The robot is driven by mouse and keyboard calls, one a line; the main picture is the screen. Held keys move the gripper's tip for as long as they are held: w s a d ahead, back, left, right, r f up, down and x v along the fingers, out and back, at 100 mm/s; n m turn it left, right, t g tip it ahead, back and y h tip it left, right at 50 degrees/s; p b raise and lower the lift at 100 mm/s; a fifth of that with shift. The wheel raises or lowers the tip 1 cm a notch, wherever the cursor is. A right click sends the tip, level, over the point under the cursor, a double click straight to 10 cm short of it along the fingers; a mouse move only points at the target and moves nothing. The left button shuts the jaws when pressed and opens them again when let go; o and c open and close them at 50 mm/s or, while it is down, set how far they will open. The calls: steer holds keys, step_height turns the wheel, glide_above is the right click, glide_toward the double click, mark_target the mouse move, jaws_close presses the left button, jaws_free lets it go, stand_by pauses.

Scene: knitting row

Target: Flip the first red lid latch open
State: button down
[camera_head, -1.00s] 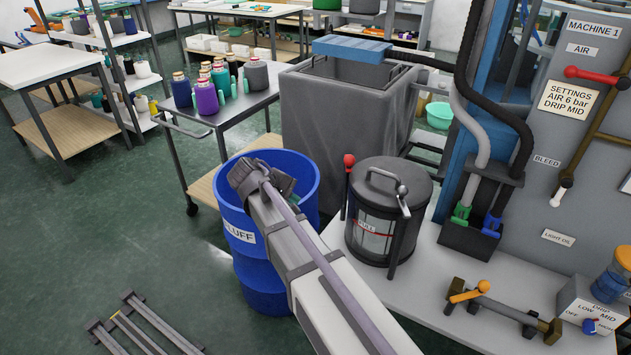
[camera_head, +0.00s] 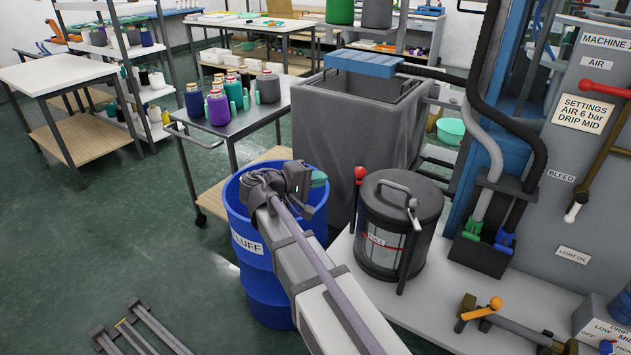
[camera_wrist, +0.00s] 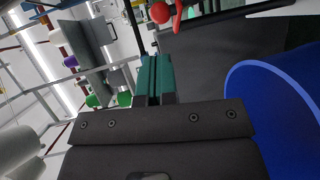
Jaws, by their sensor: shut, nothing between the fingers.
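A grey canister with a dark lid (camera_head: 402,198) and a "FULL" label stands on the light bench. A red-knobbed latch lever (camera_head: 360,173) stands upright at the lid's left side. A second, dark lever with a pale end is at the front right of the lid. My gripper (camera_head: 319,179) is over the rim of the blue barrel, left of the red knob and apart from it. In the wrist view its teal fingers (camera_wrist: 155,75) are shut and empty. A red knob (camera_wrist: 160,13) shows beyond the fingertips there, at the top.
The blue "FLUFF" barrel (camera_head: 262,270) is under my arm; its rim also shows in the wrist view (camera_wrist: 235,80). A tall grey bin (camera_head: 345,125) stands behind. A trolley with thread cones (camera_head: 260,125) is behind left. The machine panel (camera_head: 590,150) is at the right.

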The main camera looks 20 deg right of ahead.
mark_target(355, 173)
steer(key=b+x, duration=0.1)
steer(key=x, duration=0.9)
steer(key=shift+b, duration=0.3)
steer(key=shift+a, duration=0.1)
